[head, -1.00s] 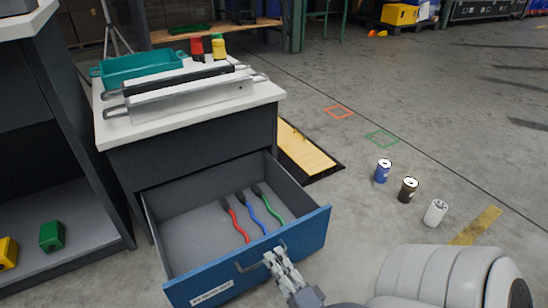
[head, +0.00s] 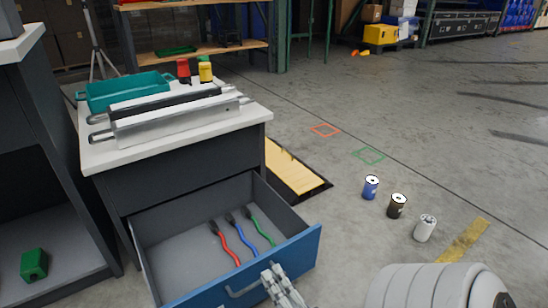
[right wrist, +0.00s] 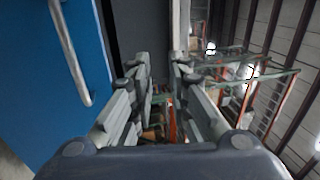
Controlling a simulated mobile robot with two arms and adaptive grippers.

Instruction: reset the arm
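My right gripper (head: 280,275) is at the front of the open blue-fronted drawer (head: 205,292), by the right end of its handle (head: 245,288). In the right wrist view its fingers (right wrist: 159,72) are apart with nothing held between them. The handle (right wrist: 72,55) passes to the left of the fingers there, outside the gap. Whether the gripper touches the drawer, I cannot tell. My left gripper is not in view.
The drawer holds red (head: 226,245), blue (head: 240,235) and black-and-green (head: 261,228) tools. A teal tote (head: 125,92) stands on the cabinet top (head: 180,145). Blue (head: 371,188), black (head: 397,206) and white (head: 425,229) cans stand on the floor to the right.

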